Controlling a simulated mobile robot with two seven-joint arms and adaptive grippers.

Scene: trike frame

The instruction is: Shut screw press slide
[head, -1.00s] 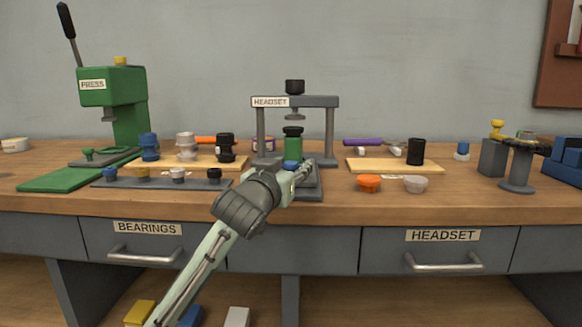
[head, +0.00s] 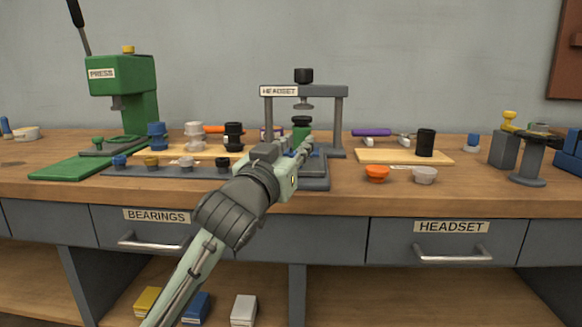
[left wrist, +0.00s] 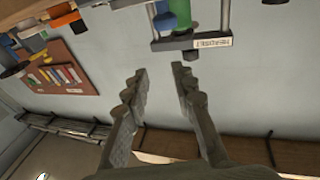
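The screw press (head: 341,120) is a grey frame labelled HEADSET, with a black screw knob (head: 303,75) on top. Its grey slide or base plate (head: 316,183) sticks out toward me in the head view; how far the slide is out is hard to tell. A green cylinder with a dark top (head: 301,129) stands under the screw, its lower part hidden by my left gripper. My left gripper (head: 306,148) is in front of the press above the plate. In the left wrist view its fingers (left wrist: 159,72) are apart with nothing between them; the press label (left wrist: 212,43) and green cylinder (left wrist: 183,14) show beyond the tips. My right gripper is out of view.
A green press (head: 120,85) stands at the left. Wooden boards with parts flank the screw press; the right board (head: 385,156) holds a black cup (head: 425,143). An orange cup (head: 376,173) and a grey cup (head: 424,175) sit near the front edge. Drawers are below.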

